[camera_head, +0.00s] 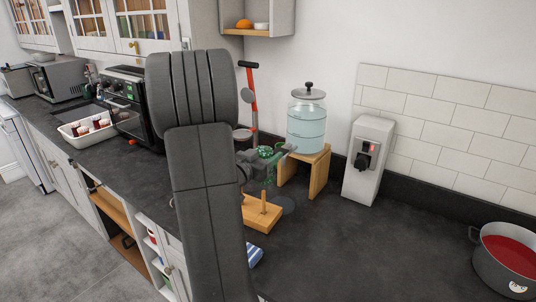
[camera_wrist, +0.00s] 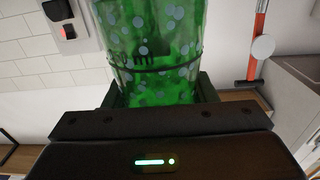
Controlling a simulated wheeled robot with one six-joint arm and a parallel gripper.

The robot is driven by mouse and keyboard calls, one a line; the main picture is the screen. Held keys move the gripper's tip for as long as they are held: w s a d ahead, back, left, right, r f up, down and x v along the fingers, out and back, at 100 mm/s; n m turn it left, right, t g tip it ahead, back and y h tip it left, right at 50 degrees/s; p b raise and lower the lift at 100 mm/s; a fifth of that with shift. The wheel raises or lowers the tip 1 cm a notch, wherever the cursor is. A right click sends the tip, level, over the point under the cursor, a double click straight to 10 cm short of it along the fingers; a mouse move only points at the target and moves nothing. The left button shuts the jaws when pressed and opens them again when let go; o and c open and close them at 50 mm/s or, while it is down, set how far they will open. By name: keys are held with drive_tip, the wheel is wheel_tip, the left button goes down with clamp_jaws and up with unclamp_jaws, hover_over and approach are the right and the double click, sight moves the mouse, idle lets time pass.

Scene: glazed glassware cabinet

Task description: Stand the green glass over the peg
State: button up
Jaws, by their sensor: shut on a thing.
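The green glass (camera_wrist: 150,45) is see-through green with pale dots and fills the upper middle of the wrist view. My gripper (camera_wrist: 155,100) is shut on it, with a dark finger on each side. In the head view the green glass (camera_head: 266,152) shows small, partly hidden by my gripper (camera_head: 272,158). The peg (camera_head: 263,201) is a short wooden post standing on a wooden base (camera_head: 262,222) on the dark counter. The glass appears above and behind the peg, apart from it. I cannot tell which end of the glass is its mouth.
A glass drink dispenser (camera_head: 307,122) stands on a wooden stand (camera_head: 318,165) close to the right of my gripper. A white outlet box (camera_head: 368,160) and a red-filled pot (camera_head: 510,255) are farther right. A black oven (camera_head: 130,100) stands left.

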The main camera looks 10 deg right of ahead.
drive_tip(key=shift+f+b, duration=5.4)
drive_tip(key=shift+f, duration=1.5)
drive_tip(key=o, duration=1.2)
wheel_tip(320, 180, up, 10)
drive_tip(key=p, duration=0.1)
